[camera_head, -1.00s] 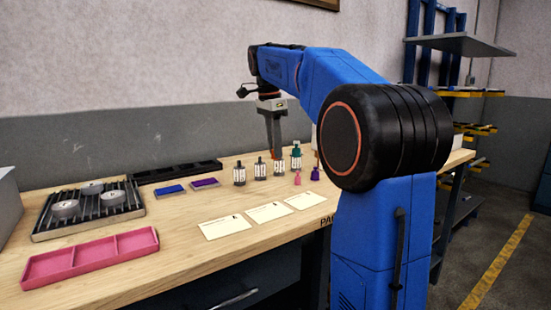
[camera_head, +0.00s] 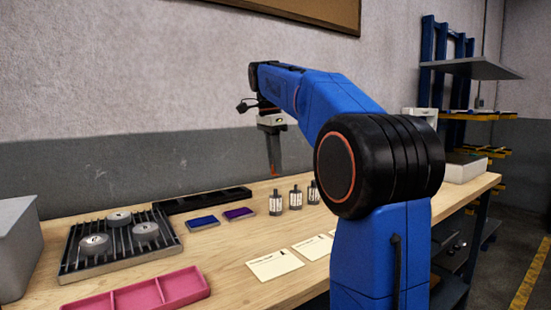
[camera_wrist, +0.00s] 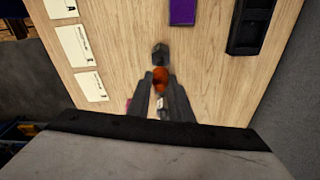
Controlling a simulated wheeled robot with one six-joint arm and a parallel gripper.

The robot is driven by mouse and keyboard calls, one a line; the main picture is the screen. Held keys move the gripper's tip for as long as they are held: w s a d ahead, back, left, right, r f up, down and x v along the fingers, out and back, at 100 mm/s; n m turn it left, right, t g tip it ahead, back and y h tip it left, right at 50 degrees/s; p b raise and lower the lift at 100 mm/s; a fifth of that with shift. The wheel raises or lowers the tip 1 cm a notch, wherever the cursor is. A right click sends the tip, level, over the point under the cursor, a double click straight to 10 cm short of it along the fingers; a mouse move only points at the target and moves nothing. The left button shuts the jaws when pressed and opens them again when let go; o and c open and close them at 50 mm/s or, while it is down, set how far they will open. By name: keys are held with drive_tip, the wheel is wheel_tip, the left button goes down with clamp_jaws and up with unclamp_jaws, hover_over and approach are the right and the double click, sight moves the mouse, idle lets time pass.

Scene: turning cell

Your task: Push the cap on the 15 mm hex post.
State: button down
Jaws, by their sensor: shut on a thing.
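My gripper (camera_head: 274,174) is raised above the bench, over the row of posts. It is shut on a small orange-red cap (camera_wrist: 160,77), which shows between the fingertips in the wrist view. Three dark grey posts with white labels stand in a row, the left one (camera_head: 275,204), the middle one (camera_head: 295,198) and the right one (camera_head: 313,193). The labels are too small to read, so I cannot tell which is the 15 mm hex post. One dark post (camera_wrist: 160,54) stands just ahead of the fingertips in the wrist view, apart from the cap.
Blue (camera_head: 202,223) and purple (camera_head: 239,213) pads lie left of the posts, before a black tray (camera_head: 205,200). White cards (camera_head: 275,265) lie in front. A rack with grey discs (camera_head: 75,258) and a pink tray (camera_head: 160,292) are at left.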

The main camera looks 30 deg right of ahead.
drive_tip(key=shift+f, duration=1.9)
drive_tip(key=shift+f, duration=0.7)
idle(1.0)
drive_tip(key=c, duration=1)
unclamp_jaws()
drive_tip(key=shift+r, duration=0.1)
drive_tip(key=shift+r, duration=2.4)
